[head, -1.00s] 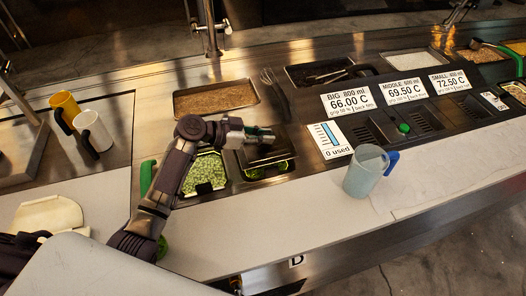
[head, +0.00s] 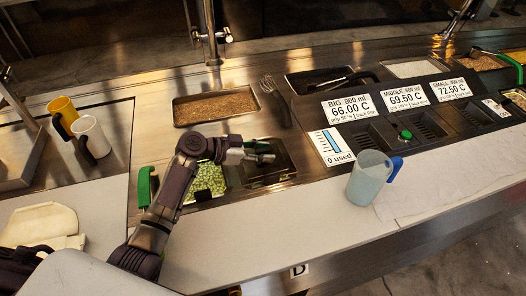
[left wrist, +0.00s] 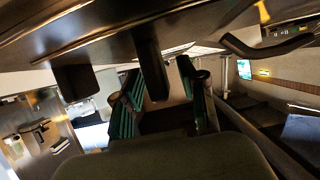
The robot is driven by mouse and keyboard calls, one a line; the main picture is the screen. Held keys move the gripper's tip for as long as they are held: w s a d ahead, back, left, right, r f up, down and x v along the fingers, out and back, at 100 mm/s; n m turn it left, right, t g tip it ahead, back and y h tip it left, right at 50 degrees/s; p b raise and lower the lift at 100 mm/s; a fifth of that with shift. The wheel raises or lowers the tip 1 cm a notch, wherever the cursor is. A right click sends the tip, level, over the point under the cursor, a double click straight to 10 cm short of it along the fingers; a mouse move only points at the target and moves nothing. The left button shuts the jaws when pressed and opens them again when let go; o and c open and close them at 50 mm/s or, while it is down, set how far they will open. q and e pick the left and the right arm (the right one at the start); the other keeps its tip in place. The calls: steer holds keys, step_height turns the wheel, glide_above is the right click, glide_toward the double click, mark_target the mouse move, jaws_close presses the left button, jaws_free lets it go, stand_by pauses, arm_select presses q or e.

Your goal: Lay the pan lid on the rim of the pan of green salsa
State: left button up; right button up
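The dark metal pan lid (head: 284,163) lies over the pan right of the pan of green chunks (head: 208,182) in the head view. It looks about level, and no green salsa shows around it. Whether every edge touches the rim cannot be told. My left gripper (head: 266,153) is just above the lid, its fingers apart. In the left wrist view the lid's dark underside or face (left wrist: 90,30) fills the top, and a dark upright part, likely its handle (left wrist: 150,60), stands between the teal-padded fingers (left wrist: 160,95), with a gap beside it. My right gripper is not in view.
A blue-handled clear jug (head: 368,178) stands on the front counter to the right. A green handle (head: 145,186) stands left of the pans. A brown-filled pan (head: 216,105) and a whisk (head: 270,88) are behind.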

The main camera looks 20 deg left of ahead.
arm_select(q)
steer(key=shift+a+r, duration=0.1)
steer(key=b+v, duration=0.2)
steer(key=v, duration=0.8)
steer(key=shift+s+a+b, duration=0.15)
steer(key=shift+s+b, duration=0.1)
steer(key=shift+b, duration=0.15)
steer(key=shift+s+a+r, duration=0.35)
steer(key=shift+a, duration=0.15)
